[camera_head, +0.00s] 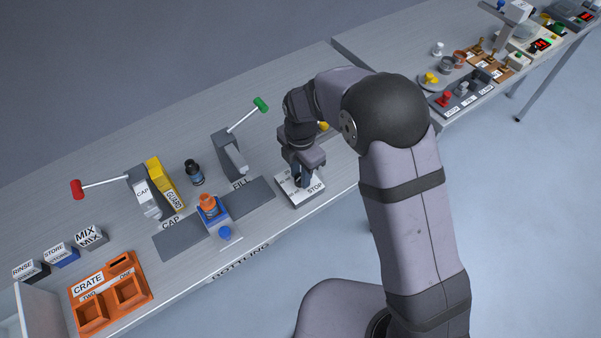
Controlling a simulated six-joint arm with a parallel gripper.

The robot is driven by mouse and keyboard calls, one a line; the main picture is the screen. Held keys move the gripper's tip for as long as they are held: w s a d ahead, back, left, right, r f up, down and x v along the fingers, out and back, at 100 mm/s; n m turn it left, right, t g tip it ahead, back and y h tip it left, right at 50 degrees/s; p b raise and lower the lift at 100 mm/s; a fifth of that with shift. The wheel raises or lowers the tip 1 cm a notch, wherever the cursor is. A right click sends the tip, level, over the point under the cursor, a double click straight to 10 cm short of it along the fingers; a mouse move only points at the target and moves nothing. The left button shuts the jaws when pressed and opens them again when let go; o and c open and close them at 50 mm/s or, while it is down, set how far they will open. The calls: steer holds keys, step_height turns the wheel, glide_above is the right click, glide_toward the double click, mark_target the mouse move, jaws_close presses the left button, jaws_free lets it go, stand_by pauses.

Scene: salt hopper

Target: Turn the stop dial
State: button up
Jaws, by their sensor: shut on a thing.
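The stop dial is a small white box (311,200) marked "STOP" on the bottling table, right of the fill station. My gripper (301,182) points down over it, with its fingers at the top of the box. The gripper is shut on the dial's knob, which the fingers largely hide. The angle of the knob cannot be read from this view.
Left of the dial stand a fill press (231,155) with a green-knobbed lever, a blue carriage (219,230) with an orange-topped bottle on a grey track, a dark bottle (194,173) and a red-knobbed cap press (147,196). An orange crate (146,262) is at lower left.

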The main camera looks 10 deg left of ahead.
steer(key=m, duration=1)
steer(key=shift+m, duration=0.4)
steer(key=m, duration=0.5)
steer(key=shift+r+m, duration=0.1)
steer(key=shift+m, duration=0.2)
steer(key=m, duration=0.5)
steer(key=o, duration=1)
steer(key=shift+o, duration=0.2)
